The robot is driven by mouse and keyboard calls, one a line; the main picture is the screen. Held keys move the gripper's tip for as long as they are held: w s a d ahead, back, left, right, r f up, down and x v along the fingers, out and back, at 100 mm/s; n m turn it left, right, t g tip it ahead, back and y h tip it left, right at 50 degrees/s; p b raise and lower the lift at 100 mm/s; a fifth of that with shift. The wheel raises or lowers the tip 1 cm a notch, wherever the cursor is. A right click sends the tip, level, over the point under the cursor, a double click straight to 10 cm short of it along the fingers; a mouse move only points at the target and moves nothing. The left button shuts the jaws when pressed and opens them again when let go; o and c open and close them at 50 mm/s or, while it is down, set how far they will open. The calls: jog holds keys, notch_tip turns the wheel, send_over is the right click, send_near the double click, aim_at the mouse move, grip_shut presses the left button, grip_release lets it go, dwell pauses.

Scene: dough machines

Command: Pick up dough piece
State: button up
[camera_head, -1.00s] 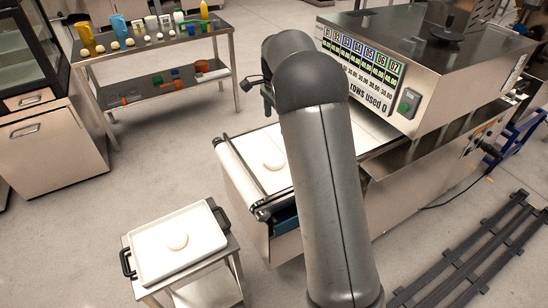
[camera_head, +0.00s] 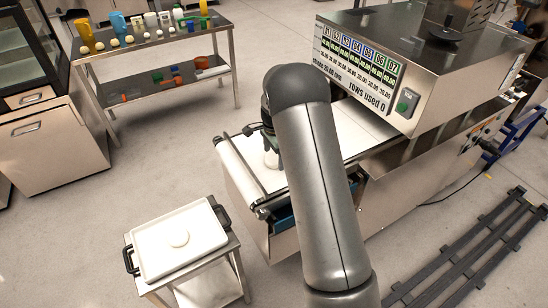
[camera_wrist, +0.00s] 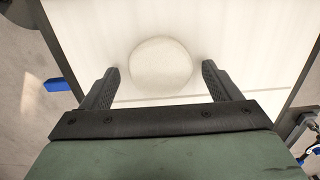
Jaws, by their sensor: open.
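A round, pale dough piece (camera_wrist: 161,60) lies on the white belt (camera_wrist: 90,20) of the machine. My gripper (camera_wrist: 160,70) is open above the belt, with one black finger to the left of the dough piece and one to the right. The fingertips reach about the near half of the dough, with a small gap on each side. In the head view the dough piece (camera_head: 272,161) shows only partly beside my arm, which hides much of the gripper.
The machine housing (camera_head: 405,60) rises right of the belt. A metal shelf table (camera_head: 215,28) with bottles and small items stands behind.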

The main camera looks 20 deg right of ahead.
jog(key=shift+f, duration=0.15)
jog(key=c, duration=1.1)
